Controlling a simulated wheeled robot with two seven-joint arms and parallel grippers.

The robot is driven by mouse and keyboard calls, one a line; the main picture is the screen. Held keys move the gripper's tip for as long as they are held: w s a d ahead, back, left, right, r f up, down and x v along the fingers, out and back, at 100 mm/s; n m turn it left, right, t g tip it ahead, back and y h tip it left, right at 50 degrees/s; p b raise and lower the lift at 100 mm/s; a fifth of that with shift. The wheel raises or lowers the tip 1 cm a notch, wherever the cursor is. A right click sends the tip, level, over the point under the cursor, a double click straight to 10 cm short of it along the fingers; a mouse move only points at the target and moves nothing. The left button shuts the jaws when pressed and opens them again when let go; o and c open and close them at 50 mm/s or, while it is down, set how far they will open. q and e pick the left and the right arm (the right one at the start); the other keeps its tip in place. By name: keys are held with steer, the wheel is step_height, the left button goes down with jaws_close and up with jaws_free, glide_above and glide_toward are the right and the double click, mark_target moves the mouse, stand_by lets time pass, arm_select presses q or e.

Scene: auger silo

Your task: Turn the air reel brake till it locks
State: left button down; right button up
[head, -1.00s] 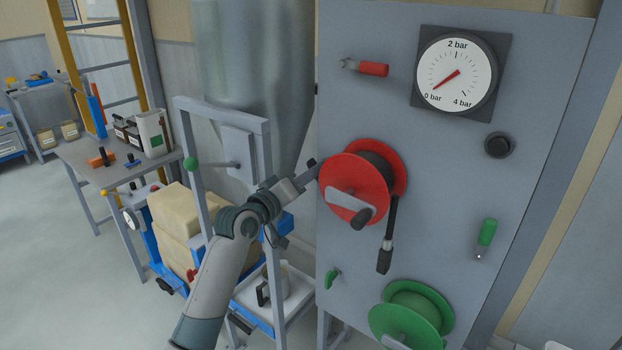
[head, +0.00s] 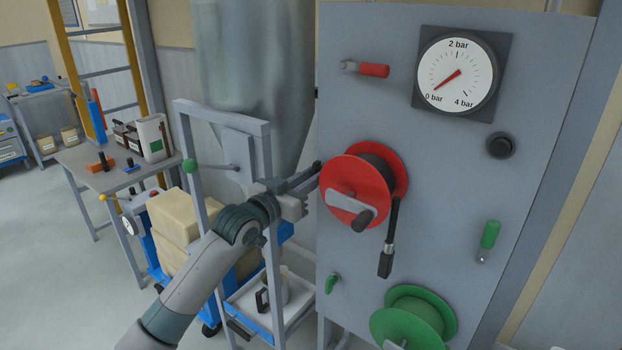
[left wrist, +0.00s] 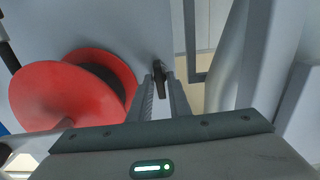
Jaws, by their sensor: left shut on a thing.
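The red reel (head: 350,170) with its grey crank is on the upright grey panel, and it fills the left of the left wrist view (left wrist: 45,95). Just left of the reel, near the panel's edge, is a small black brake knob (left wrist: 158,70). My left gripper (head: 314,174) reaches in from the left beside the reel. In the left wrist view its two fingers (left wrist: 162,88) are shut on the knob, one on each side. The knob's markings and lock position cannot be made out. My right gripper is not in view.
A green reel (head: 411,315) and a green valve lever (head: 332,283) are lower on the panel. A pressure gauge (head: 457,75) reads near 0 bar. A hose end (head: 387,255) hangs beside the red reel. A grey frame (head: 190,150) stands behind my left arm.

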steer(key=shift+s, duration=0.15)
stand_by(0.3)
arm_select(q)
steer(key=c, duration=1.8)
jaws_free()
steer(key=shift+c, duration=0.2)
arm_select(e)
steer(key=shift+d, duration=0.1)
arm_select(q)
steer(key=shift+s+a, duration=0.1)
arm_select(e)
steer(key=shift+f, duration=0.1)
